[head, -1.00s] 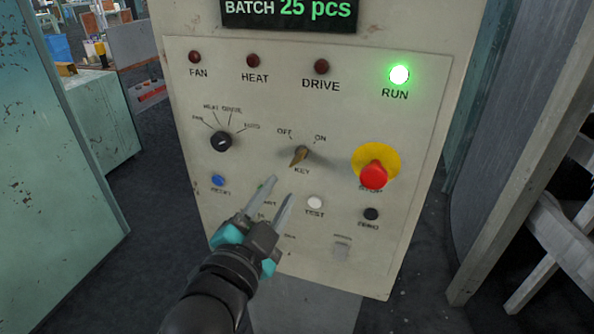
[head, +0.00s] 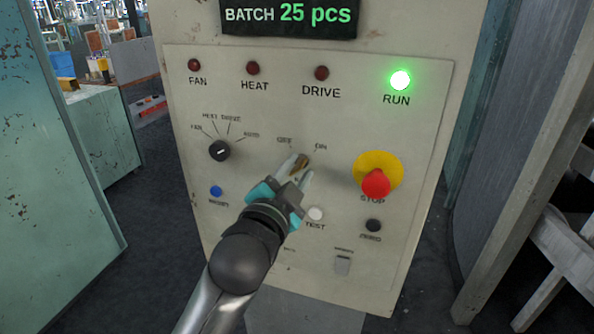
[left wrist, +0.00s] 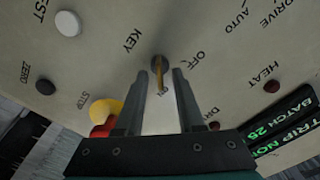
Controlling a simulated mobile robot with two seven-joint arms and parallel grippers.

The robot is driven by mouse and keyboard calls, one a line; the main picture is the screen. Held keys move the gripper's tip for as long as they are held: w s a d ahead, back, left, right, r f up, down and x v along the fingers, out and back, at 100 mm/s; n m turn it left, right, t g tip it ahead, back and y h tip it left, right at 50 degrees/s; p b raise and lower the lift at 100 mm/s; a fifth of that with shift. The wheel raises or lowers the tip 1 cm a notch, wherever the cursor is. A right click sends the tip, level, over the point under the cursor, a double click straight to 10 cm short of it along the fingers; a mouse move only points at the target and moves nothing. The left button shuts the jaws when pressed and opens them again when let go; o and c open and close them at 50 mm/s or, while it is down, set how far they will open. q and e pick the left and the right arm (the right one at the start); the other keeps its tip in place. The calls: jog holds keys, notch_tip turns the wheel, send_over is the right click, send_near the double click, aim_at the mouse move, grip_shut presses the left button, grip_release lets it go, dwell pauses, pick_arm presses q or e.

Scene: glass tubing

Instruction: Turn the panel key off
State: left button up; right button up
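The brass panel key (head: 301,161) sits in the key switch in the middle of the control panel, between the OFF and ON marks. In the left wrist view the key (left wrist: 159,72) points toward the ON mark. My left gripper (head: 298,171) is at the key, open, with a finger on each side. In the left wrist view the gripper (left wrist: 159,78) shows a gap between each finger and the key. Contact with the key cannot be made out. My right gripper is not in view.
The red STOP button (head: 375,183) on its yellow disc is right of the key. The selector knob (head: 219,151) is to the left. The white TEST button (head: 315,214) is just below the gripper. The green RUN lamp (head: 400,80) is lit; FAN, HEAT and DRIVE lamps are dark.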

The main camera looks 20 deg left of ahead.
pick_arm(q)
jog(key=shift+c, duration=0.3)
grip_shut()
dwell(0.3)
